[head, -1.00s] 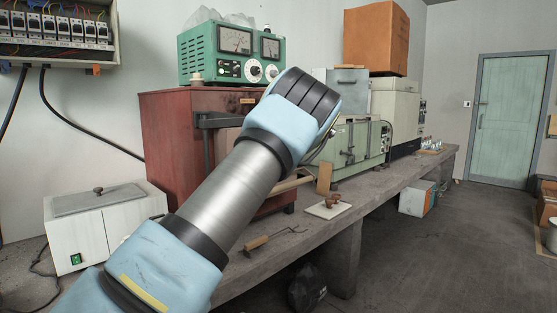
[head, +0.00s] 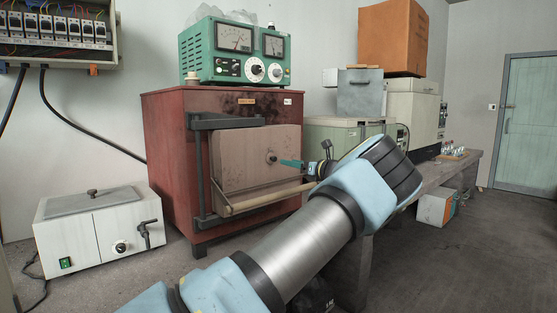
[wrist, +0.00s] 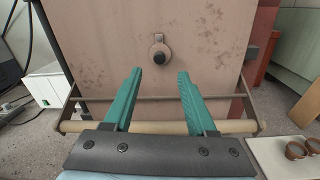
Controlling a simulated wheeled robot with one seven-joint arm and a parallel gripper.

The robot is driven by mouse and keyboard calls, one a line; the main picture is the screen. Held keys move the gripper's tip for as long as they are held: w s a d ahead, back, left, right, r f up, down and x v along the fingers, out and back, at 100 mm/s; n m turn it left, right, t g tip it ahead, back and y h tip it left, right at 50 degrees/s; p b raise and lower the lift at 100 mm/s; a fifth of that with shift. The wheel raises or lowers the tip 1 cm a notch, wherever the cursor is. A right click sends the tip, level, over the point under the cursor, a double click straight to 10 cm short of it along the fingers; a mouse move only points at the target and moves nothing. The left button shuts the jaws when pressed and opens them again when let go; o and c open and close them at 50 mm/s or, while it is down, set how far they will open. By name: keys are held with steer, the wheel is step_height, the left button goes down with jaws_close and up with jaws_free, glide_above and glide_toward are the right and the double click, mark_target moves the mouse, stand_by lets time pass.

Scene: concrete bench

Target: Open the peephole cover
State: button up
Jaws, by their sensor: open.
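The peephole cover (wrist: 158,55) is a small pale disc with a dark knob, hanging from a pivot on the furnace door (wrist: 100,40) in the wrist view. In the head view, the cover (head: 272,158) shows small on the right part of the pale door (head: 235,160) of the red furnace (head: 168,145). My gripper (wrist: 160,72) has two teal fingers, open and empty, pointing at the door just below the knob. In the head view, my gripper (head: 291,163) comes in from the right, close to the cover. The exact gap is hard to tell.
A wooden bar handle (head: 262,198) crosses in front of the lower door, and it passes below my fingers in the wrist view (wrist: 160,127). A white bath (head: 100,232) stands left of the furnace. A green meter box (head: 235,50) sits on top.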

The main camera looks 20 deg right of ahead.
mark_target(275, 159)
steer(key=p+x, duration=0.2)
steer(key=x, duration=0.6)
jaws_close()
stand_by(0.5)
